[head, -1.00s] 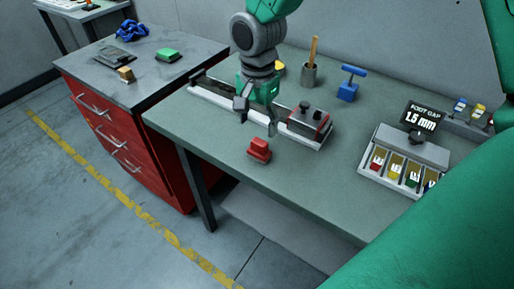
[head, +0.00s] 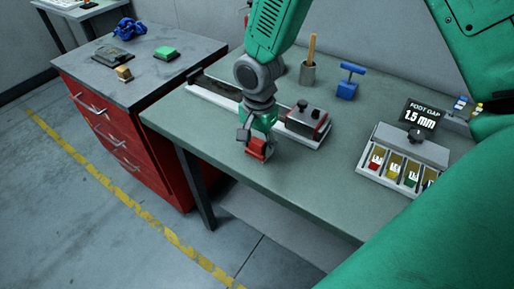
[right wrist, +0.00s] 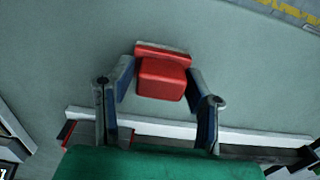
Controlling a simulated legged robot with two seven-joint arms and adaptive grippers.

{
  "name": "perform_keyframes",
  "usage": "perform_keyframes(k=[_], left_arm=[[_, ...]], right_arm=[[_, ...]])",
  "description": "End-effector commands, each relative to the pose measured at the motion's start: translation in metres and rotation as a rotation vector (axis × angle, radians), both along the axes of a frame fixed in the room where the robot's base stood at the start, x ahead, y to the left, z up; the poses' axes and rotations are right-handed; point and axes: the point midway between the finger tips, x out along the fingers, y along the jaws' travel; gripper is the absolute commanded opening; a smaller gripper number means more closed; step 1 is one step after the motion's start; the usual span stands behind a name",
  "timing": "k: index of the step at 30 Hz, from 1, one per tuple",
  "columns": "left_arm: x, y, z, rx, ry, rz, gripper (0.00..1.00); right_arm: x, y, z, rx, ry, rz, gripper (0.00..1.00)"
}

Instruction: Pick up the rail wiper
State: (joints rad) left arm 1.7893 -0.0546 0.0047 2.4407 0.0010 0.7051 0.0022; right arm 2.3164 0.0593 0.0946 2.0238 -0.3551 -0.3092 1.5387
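The rail wiper, as I take it, is the small red block (head: 257,149) with a wider grey-edged base, standing near the front edge of the green-grey bench. In the right wrist view the red block (right wrist: 161,78) lies between the fingertips of my right gripper (right wrist: 160,75), one finger on each side. Narrow gaps seem to show beside it, so the fingers look open around it. In the head view my right gripper (head: 252,140) is right at the block and partly covers it. My left gripper is not in view.
Behind the gripper lies a long pale rail (head: 215,93) with a dark-topped carriage (head: 307,121). A blue T-handled tool (head: 349,82) and a grey cup (head: 308,73) stand farther back. The bench front is clear.

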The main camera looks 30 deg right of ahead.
Motion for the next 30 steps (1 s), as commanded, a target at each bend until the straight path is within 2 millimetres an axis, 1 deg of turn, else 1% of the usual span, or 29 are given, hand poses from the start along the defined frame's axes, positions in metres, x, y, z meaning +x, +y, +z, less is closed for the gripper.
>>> perform_keyframes(k=[1,2,11,14,17,24,27,30], left_arm=[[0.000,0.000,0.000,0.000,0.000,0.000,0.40],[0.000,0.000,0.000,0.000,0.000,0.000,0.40],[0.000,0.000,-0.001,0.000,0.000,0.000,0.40],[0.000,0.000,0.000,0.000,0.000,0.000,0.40],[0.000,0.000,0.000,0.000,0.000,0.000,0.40],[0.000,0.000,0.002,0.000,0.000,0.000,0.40],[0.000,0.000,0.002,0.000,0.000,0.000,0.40],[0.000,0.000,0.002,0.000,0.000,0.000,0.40]], right_arm=[[-0.001,0.000,-0.001,-0.002,0.002,0.000,0.13],[-0.001,0.001,-0.001,-0.003,0.003,0.000,0.05],[-0.001,0.002,-0.003,-0.005,0.009,0.002,0.05],[-0.001,0.002,0.003,-0.004,0.007,0.002,0.05],[0.000,0.002,0.019,-0.003,0.003,0.000,0.05],[0.000,0.001,0.070,-0.004,-0.002,0.000,0.05],[0.000,0.001,0.085,-0.004,0.000,0.001,0.05],[0.001,0.001,0.095,-0.004,0.002,0.000,0.05]])
